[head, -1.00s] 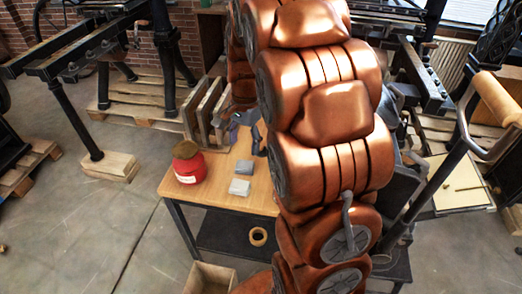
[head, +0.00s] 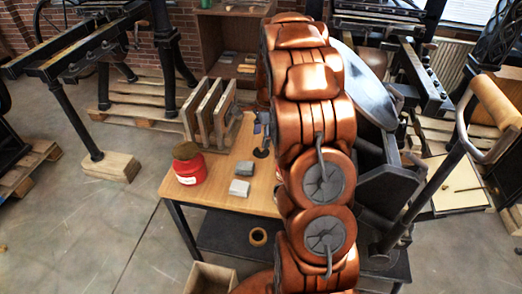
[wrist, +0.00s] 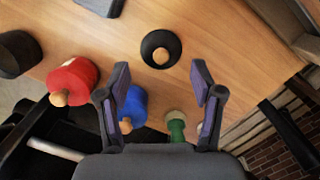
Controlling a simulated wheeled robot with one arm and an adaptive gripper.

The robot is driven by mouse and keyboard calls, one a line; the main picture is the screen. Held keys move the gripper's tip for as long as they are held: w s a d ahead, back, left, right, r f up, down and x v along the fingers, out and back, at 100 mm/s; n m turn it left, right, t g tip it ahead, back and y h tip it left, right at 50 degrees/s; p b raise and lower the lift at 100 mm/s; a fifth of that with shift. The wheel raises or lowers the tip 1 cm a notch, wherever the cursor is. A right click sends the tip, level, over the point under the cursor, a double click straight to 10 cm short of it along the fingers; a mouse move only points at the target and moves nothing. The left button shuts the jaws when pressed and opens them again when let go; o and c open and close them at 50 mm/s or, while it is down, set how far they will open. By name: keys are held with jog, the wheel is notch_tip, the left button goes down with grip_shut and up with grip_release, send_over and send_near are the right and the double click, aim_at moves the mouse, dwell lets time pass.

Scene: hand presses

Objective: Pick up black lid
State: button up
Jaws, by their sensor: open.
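The black lid (wrist: 152,38), a round dark disc with a wooden knob on top, sits on the wooden table (wrist: 235,40) in the wrist view. My gripper (wrist: 160,70) is open and empty, with one finger to each side of the lid's line and the lid beyond the fingertips. The two do not touch in the picture. In the head view the gripper (head: 262,124) hangs over the table beside my arm, and a small dark disc just below it looks like the lid (head: 261,153). My arm hides the table's right part.
Red (wrist: 75,75), blue (wrist: 131,102) and green (wrist: 177,130) items are near the fingers in the wrist view. A red jar (head: 189,168) and two grey blocks (head: 239,188) stand on the table. Upright wooden boards (head: 203,115) are behind.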

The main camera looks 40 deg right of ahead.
aim_at(261, 149)
jog(key=shift+d+f+p, duration=0.1)
jog(key=shift+f+p, duration=0.95)
jog(key=shift+f, duration=1.55)
jog(key=c, duration=1.2)
